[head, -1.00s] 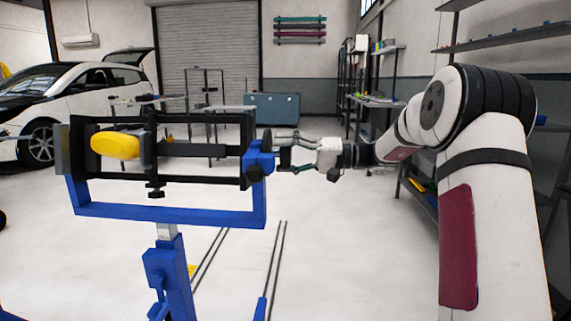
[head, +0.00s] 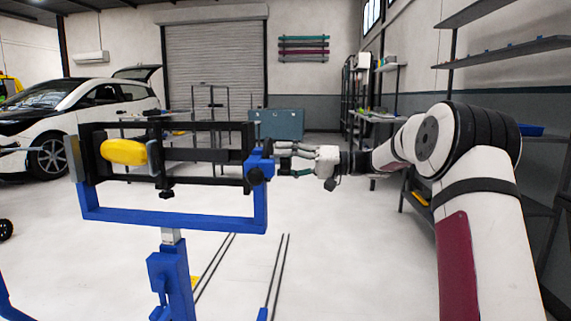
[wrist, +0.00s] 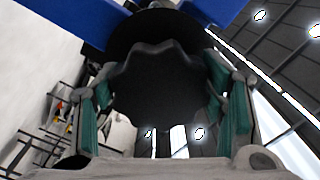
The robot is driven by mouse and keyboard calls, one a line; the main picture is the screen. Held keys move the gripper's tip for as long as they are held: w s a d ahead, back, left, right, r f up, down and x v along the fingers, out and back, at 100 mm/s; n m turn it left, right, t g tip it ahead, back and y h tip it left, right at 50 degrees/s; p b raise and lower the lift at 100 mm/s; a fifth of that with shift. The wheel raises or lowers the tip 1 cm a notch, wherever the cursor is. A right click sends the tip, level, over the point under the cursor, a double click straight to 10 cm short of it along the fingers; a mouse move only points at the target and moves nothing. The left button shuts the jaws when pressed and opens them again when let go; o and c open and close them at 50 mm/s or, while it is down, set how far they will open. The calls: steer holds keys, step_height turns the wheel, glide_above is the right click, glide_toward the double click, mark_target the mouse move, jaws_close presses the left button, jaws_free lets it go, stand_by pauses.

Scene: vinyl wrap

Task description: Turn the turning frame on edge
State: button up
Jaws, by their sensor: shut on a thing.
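The turning frame (head: 210,125) is black, with long rails one above the other, held between the arms of a blue U-shaped stand (head: 180,220). It carries a yellow rounded part (head: 124,151) toward its left end. In the head view its open face is toward me. My gripper (head: 284,160) is at the stand's right-hand pivot, reaching in from the right. In the wrist view a black lobed knob (wrist: 165,90) sits between the teal fingers of my gripper (wrist: 165,105), which are shut on it. In the head view the fingers and pivot largely hide the knob.
Dark rails (head: 275,275) run along the floor right of the stand's post. Shelving (head: 510,55) stands close along the right wall. A white car (head: 110,100) is at the back left, a blue-grey cabinet (head: 280,124) at the back. The floor between is clear.

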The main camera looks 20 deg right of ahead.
steer(key=o, duration=1.7)
steer(key=v, duration=1.2)
